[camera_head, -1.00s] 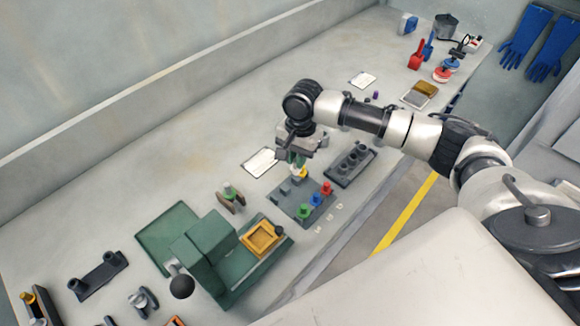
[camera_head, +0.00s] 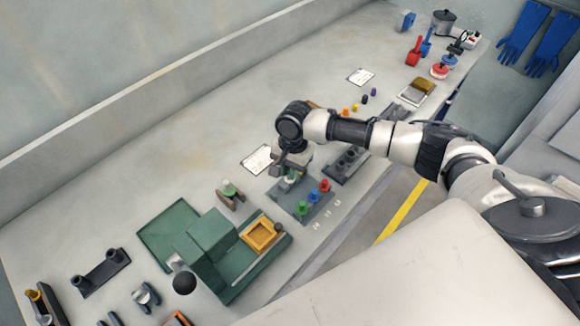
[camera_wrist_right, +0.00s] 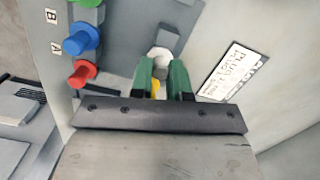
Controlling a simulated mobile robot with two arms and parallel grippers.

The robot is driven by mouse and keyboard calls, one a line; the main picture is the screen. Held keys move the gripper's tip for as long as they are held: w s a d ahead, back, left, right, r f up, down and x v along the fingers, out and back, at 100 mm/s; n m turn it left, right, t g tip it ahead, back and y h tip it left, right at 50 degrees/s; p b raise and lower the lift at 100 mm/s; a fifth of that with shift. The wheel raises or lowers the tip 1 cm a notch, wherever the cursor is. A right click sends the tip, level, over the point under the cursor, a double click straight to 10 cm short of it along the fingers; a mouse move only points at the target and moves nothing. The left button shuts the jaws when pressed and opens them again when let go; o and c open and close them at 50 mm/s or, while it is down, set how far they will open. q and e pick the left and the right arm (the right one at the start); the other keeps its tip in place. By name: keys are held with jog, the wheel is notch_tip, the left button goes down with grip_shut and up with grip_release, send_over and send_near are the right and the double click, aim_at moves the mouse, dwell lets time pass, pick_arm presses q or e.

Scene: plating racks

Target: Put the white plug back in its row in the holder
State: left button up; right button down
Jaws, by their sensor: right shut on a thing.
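The white plug (camera_wrist_right: 160,57) is between the green fingertips of my right gripper (camera_wrist_right: 163,72) in the right wrist view. The gripper is shut on it, over the grey holder (camera_wrist_right: 122,42). In the head view, my right gripper (camera_head: 291,177) is low at the back part of the holder (camera_head: 285,201), and its body partly hides the plug. I cannot tell whether the plug is seated or just above the holder. Red (camera_head: 325,186), blue (camera_head: 313,197) and green (camera_head: 303,208) plugs stand along the holder's front side. My left gripper is not in view.
A dark rack (camera_head: 350,160) stands right of the holder. A paper card (camera_head: 257,159) lies behind it. A green machine (camera_head: 210,240) with an orange tray (camera_head: 260,234) stands to the left. A yellow part (camera_wrist_right: 155,88) shows between the fingers. Small loose plugs lie farther back.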

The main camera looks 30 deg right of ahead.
jog(key=shift+f, duration=0.15)
jog(key=c, duration=1.1)
grip_release()
jog(key=shift+r, duration=0.6)
notch_tip(320, 180, up, 12)
jog(key=d+b, duration=0.1)
jog(key=b, duration=0.1)
jog(key=shift+w, duration=0.35)
jog(key=shift+d+f, duration=0.1)
